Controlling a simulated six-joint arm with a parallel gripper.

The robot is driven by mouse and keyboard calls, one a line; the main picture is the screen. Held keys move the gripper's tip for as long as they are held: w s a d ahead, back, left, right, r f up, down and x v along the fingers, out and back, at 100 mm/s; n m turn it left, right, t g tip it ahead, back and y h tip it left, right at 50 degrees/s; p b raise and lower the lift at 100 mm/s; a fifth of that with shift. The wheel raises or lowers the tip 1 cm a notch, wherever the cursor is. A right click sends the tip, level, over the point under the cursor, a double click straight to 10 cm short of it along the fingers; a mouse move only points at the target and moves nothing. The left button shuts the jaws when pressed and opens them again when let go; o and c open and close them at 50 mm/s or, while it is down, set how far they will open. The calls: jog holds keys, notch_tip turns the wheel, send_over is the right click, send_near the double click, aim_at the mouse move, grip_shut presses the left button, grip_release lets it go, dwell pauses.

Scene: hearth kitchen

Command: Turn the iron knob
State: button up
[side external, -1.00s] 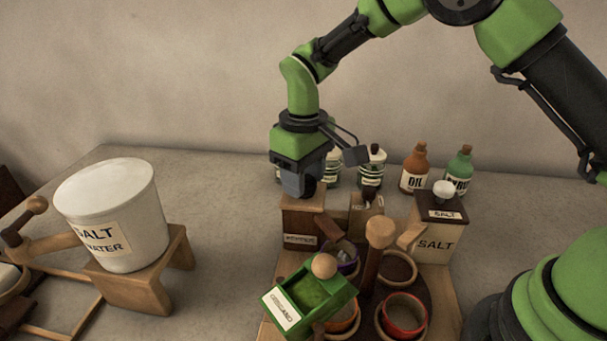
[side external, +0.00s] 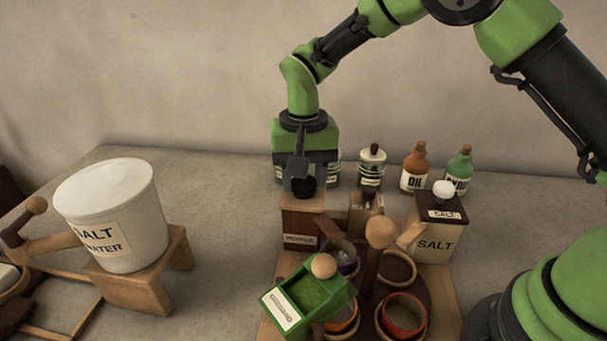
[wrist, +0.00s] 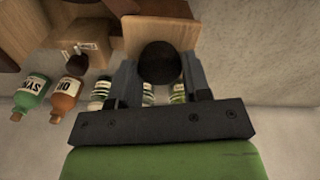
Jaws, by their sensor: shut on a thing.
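The iron knob (wrist: 160,64) is a dark round knob on top of a brown wooden box (side external: 300,224) with a paper label on its front. In the side view the knob (side external: 303,187) shows just below my gripper's fingers. My gripper (wrist: 160,78) points down over the box and is shut on the knob, one finger on each side of it in the wrist view. The label on the box is too small to read clearly.
Oil (side external: 414,168) and green (side external: 458,172) bottles stand behind. A salt box (side external: 438,236) is to the right. A green drawer box (side external: 310,296) and a wooden-handled rack (side external: 379,234) stand in front. A salt-water bucket (side external: 115,215) is at left, with clear counter between.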

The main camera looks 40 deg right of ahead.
jog(key=shift+r+m, duration=0.1)
jog(key=shift+m, duration=0.2)
dwell(0.4)
jog(key=o, duration=0.9)
notch_tip(320, 180, up, 10)
jog(key=shift+f, duration=0.1)
